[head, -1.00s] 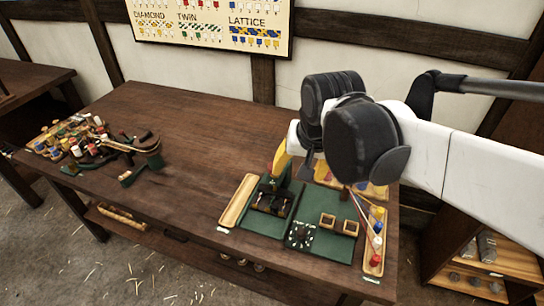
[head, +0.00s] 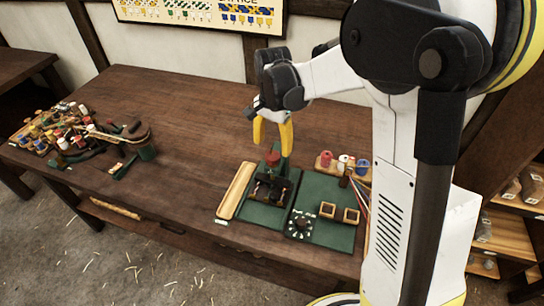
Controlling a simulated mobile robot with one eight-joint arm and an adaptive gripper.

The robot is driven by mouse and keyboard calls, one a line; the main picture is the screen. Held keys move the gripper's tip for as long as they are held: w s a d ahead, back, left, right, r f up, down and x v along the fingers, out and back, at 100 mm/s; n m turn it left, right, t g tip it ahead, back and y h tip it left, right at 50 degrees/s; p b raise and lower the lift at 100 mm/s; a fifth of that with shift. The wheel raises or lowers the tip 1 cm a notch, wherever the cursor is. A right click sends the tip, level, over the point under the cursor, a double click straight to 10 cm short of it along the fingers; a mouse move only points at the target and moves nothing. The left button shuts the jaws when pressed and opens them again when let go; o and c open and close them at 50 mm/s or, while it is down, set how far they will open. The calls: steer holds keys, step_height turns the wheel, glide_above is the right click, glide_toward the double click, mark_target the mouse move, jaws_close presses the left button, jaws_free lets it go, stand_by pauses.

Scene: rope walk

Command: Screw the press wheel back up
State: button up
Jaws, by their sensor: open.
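The small press (head: 268,188) is dark and stands on a green mat (head: 262,215) at the right part of the bench. A small red part, which looks like the press wheel (head: 273,158), sits at its top. It is too small to tell how far it is screwed. My gripper (head: 272,140) has yellow fingers that point down. They are spread apart and empty, just above the red part in the picture. I cannot tell whether a finger touches it.
A long wooden tray (head: 236,191) lies left of the press. Spools (head: 343,160) stand behind. A cluttered pile (head: 75,128) is far left. The middle of the bench (head: 180,150) is clear.

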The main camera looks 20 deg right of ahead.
mark_target(273, 155)
step_height(273, 155, down, 5)
steer(key=shift+r+b, duration=0.1)
steer(key=shift+b, duration=0.45)
steer(key=shift+c, duration=0.5)
steer(key=c, duration=1.1)
